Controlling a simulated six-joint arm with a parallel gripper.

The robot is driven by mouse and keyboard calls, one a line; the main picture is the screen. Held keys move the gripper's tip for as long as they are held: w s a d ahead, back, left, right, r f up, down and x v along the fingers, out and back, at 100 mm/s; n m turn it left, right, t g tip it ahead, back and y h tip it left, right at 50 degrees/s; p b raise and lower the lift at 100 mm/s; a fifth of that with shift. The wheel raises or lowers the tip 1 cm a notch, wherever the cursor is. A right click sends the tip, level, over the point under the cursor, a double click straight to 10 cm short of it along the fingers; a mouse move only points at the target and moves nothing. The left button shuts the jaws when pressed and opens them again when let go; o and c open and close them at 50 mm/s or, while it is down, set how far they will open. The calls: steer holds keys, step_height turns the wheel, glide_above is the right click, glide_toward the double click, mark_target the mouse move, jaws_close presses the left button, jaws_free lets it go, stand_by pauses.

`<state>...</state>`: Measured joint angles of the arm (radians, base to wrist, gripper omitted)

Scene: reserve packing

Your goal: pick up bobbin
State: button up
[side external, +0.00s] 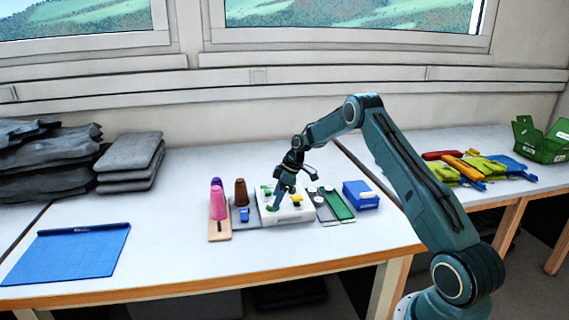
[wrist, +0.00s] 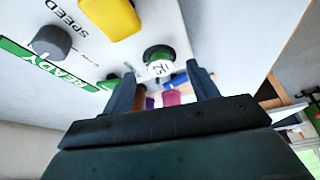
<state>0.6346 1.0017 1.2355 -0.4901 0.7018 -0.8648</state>
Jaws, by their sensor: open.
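A pink bobbin (side external: 218,203) stands upright on a wooden board (side external: 220,231), with a purple bobbin (side external: 216,182) just behind it. A brown bobbin (side external: 240,192) stands to their right on a grey plate. My gripper (side external: 276,203) is low over the white control panel (side external: 298,216), right of the bobbins and apart from them. In the wrist view my gripper (wrist: 162,73) is open, with nothing held. A dark knob with a green ring and white label (wrist: 160,67) shows between the fingers. The pink bobbin (wrist: 172,98) shows farther off, partly hidden by the gripper body.
The panel carries a yellow part (wrist: 108,17) and a grey knob (wrist: 52,41). A blue box (side external: 360,197) stands right of the panel. A blue mat (side external: 68,253) lies at left. The table front is clear.

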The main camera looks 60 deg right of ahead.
steer(key=shift+x, duration=1.25)
steer(key=c, duration=1)
steer(key=shift+r, duration=0.15)
steer(key=shift+c, duration=0.2)
step_height(320, 180, up, 20)
